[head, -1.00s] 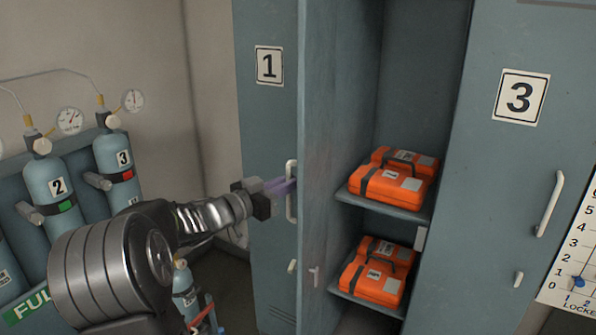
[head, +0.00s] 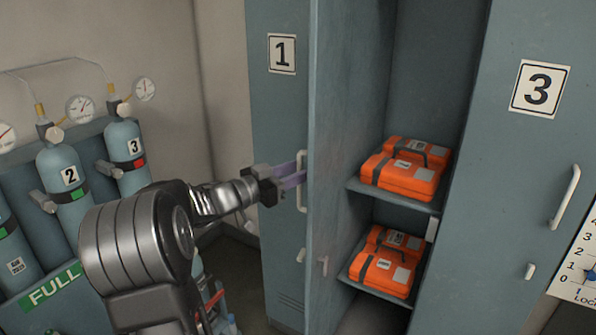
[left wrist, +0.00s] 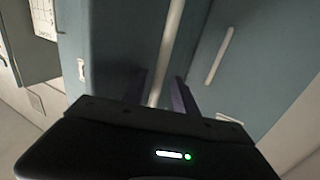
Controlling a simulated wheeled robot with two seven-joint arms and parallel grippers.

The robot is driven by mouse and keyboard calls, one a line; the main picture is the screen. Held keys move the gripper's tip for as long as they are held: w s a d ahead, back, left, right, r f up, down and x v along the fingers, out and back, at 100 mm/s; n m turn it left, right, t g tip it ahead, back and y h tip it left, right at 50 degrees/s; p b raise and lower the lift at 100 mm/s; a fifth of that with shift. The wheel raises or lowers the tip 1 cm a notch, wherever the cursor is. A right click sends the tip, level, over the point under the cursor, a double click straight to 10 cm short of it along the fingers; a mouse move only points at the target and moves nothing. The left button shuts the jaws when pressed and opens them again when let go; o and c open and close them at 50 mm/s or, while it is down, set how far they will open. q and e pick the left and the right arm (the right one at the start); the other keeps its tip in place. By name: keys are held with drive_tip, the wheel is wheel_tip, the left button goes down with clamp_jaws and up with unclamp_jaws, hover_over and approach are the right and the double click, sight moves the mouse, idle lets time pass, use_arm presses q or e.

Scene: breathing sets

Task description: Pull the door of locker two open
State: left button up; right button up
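The door of locker two (head: 345,150) stands swung far out, with its inner face and free edge showing in the head view. Its long pale handle (left wrist: 168,45) shows in the left wrist view on the outer face, which the head view hides. My left gripper (head: 300,176) is beside that outer face, in front of locker one. In the left wrist view its two dark fingers (left wrist: 160,92) stand apart on either side of the handle, with a gap showing. My right gripper is in neither view.
Locker two holds orange cases (head: 405,170) on shelves. Locker three (head: 505,160) is shut on the right. Gas cylinders (head: 128,150) stand at the left.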

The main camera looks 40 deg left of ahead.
use_arm(q)
drive_tip(key=s+a+b, duration=0.1)
drive_tip(key=s+b, duration=0.1)
drive_tip(key=s, duration=0.6)
drive_tip(key=shift+w, duration=0.1)
idle(0.6)
